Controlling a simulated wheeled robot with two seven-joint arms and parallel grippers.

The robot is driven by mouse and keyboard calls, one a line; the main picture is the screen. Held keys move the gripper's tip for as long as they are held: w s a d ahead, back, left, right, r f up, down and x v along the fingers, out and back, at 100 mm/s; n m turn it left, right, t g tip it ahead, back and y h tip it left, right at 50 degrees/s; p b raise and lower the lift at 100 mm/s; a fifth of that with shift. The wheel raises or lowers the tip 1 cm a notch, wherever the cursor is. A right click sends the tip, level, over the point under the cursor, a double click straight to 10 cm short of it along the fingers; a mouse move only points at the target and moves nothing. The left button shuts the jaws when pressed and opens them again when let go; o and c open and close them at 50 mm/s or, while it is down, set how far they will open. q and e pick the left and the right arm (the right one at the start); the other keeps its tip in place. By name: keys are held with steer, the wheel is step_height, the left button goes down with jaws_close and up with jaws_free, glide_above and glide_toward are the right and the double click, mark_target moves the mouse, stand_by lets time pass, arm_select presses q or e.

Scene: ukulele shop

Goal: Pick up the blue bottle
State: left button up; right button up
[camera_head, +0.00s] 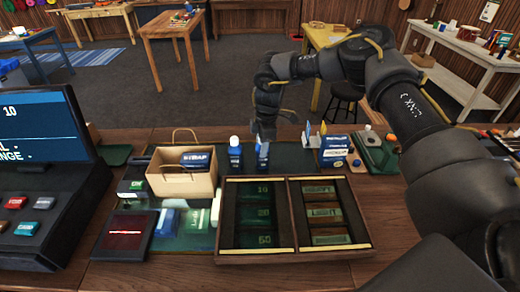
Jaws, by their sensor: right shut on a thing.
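Two blue bottles stand out in the middle of the counter, right of the paper bag. One blue bottle (235,157) with a white cap stands upright beside the bag. The other blue bottle (262,158) is directly below my right gripper (263,138). My right gripper comes down from above and is shut on this second bottle, near its top. The fingers partly hide the top of it. I cannot tell whether its base touches the counter. My left gripper is not in view.
A brown paper bag (178,184) holding a blue box stands left of the bottles. An open wooden cash tray (277,250) lies in front. A register (45,200) is at far left. A blue-and-white box (334,151) and small items stand to the right.

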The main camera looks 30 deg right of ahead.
steer(key=shift+r+b, duration=0.25)
steer(key=shift+b, duration=0.1)
steer(key=r+b, duration=0.1)
steer(key=r, duration=0.1)
steer(key=shift+s+a+r+b, duration=0.2)
steer(key=shift+a+r+b, duration=0.15)
steer(key=shift+b, duration=0.05)
steer(key=s+a+r+b, duration=0.6)
steer(key=s+a+r, duration=0.2)
steer(key=a+r, duration=0.2)
steer(key=f+m, duration=0.1)
steer(key=m, duration=0.4)
steer(key=w+d+f+m+h, duration=0.1)
steer(key=m, duration=0.4)
steer(key=d+f+m+t, duration=0.1)
steer(key=f+m, duration=0.1)
steer(key=m, duration=0.3)
steer(key=shift+w+d+f, duration=0.1)
steer(key=shift+w+d, duration=0.05)
steer(key=shift+d, duration=0.05)
